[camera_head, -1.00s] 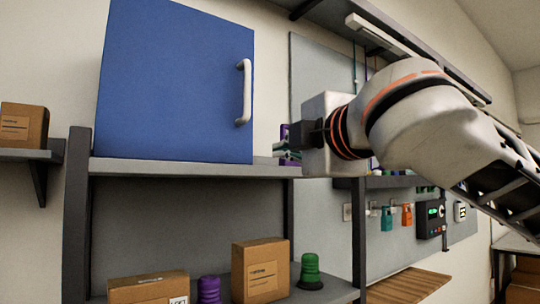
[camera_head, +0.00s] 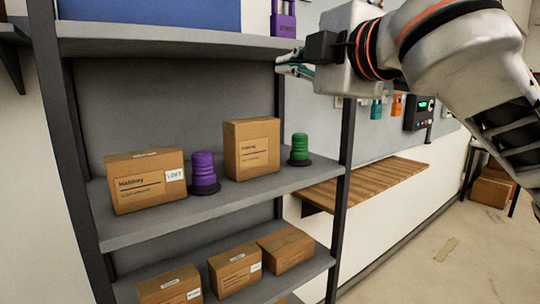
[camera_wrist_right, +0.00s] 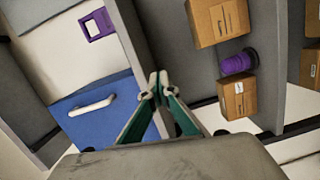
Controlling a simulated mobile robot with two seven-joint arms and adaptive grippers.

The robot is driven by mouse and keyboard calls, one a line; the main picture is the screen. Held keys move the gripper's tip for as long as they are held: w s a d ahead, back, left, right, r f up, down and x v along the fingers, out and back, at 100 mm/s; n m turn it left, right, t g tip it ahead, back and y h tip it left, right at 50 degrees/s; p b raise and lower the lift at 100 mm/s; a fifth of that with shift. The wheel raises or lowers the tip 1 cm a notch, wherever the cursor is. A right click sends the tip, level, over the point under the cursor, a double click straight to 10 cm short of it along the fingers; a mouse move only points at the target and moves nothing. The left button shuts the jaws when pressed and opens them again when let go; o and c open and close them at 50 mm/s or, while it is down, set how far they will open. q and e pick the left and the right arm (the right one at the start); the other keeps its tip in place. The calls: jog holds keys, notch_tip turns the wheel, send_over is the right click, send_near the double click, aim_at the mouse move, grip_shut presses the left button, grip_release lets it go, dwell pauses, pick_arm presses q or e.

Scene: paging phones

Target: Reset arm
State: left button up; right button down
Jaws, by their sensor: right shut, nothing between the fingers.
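My right gripper (camera_head: 290,64) is in the upper middle of the head view, in front of the shelf unit's right post. Its green-sided fingers (camera_wrist_right: 158,84) show in the right wrist view with their tips together and nothing between them. My right arm comes in from the upper right of the head view. My left gripper is in neither view.
A wooden bench (camera_head: 370,182) stands at right, with open floor (camera_head: 430,240) beyond.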

jog(key=w+d+f+m+g+h, duration=0.1)
jog(key=d+f+m+h, duration=0.2)
jog(key=f, duration=1.1)
jog(key=w+d+f+m, duration=0.1)
jog(key=d+f+m, duration=0.35)
jog(key=f, duration=0.85)
jog(key=w+d+f+m+g+h, duration=0.15)
jog(key=d+f, duration=0.35)
jog(key=f, duration=0.9)
jog(key=s+d+f+m+g+h, duration=0.1)
jog(key=s+d+f+m+h, duration=0.1)
jog(key=s+d+f, duration=0.5)
jog(key=s+d+f+m+g+h, duration=0.2)
jog(key=s+d+f+h, duration=0.15)
jog(key=f, duration=0.65)
jog(key=s+d+f+m+g+h, duration=0.1)
jog(key=s+d+f, duration=0.4)
jog(key=s, duration=0.3)
jog(key=s+d+f+m+g+h, duration=0.1)
jog(key=s+d+f+g+h, duration=0.1)
jog(key=s+d+f, duration=0.35)
jog(key=a+f+m+t+y, duration=0.1)
jog(key=a+f+t+y, duration=0.1)
jog(key=a+f+y, duration=0.2)
jog(key=a+f+m+t+y, duration=0.1)
jog(key=a+f+y, duration=0.3)
jog(key=a+f, duration=0.4)
jog(key=shift+s+a+m+t, duration=0.15)
jog(key=shift+a+m+t, duration=0.2)
jog(key=shift+a, duration=1.9)
